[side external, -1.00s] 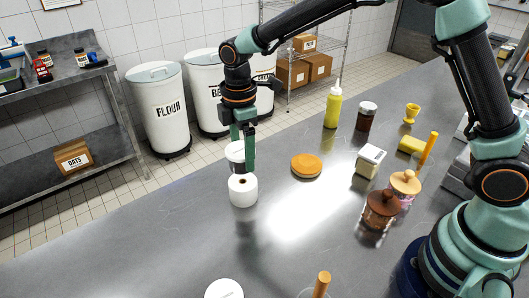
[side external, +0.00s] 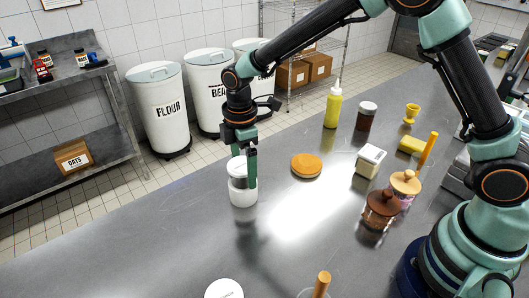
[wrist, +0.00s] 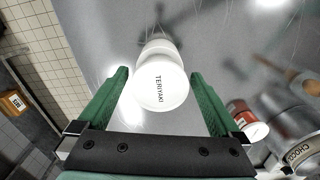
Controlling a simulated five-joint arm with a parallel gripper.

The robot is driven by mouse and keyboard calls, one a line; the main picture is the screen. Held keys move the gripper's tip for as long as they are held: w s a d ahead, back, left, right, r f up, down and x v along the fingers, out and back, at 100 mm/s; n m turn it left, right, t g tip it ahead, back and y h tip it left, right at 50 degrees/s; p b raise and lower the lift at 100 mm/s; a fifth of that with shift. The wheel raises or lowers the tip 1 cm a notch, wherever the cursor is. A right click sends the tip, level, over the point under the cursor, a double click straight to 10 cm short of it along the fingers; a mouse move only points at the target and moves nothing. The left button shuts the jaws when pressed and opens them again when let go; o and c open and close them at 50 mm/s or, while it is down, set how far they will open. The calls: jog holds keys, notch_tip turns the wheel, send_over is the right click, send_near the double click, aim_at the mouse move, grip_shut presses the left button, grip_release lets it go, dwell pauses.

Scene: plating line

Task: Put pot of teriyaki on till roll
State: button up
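The pot of teriyaki (side external: 238,172) is a small white-lidded pot, its lid lettered TERIYAKI in the wrist view (wrist: 160,86). It sits upright on top of the white till roll (side external: 243,195), which stands on the steel counter. The roll's top hole is hidden under the pot. In the wrist view a white edge of the roll (wrist: 160,46) shows beyond the lid. My gripper (wrist: 161,76) points down with its green fingers on either side of the pot. Narrow gaps seem to show between fingers and lid, so it looks open around the pot.
An orange round sponge-like disc (side external: 306,165) lies to the right. A yellow bottle (side external: 333,106), a dark jar (side external: 366,117), a cream box (side external: 370,160) and wooden-lidded jars (side external: 382,208) stand farther right. The counter left and front of the roll is mostly clear.

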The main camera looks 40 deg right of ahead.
aim_at(243, 164)
jog(key=shift+r, duration=0.1)
notch_tip(243, 164, up, 12)
jog(key=s+d+r+m+t, duration=0.3)
jog(key=s+d+r+m, duration=0.4)
jog(key=d+m, duration=0.15)
jog(key=s+d+f+m+t, duration=0.1)
jog(key=s+d+m+t, duration=0.1)
jog(key=s+d+m, duration=0.5)
jog(key=shift+s+d+f+t, duration=0.25)
jog(key=shift+s+f+t, duration=0.05)
jog(key=shift+s+f, duration=0.15)
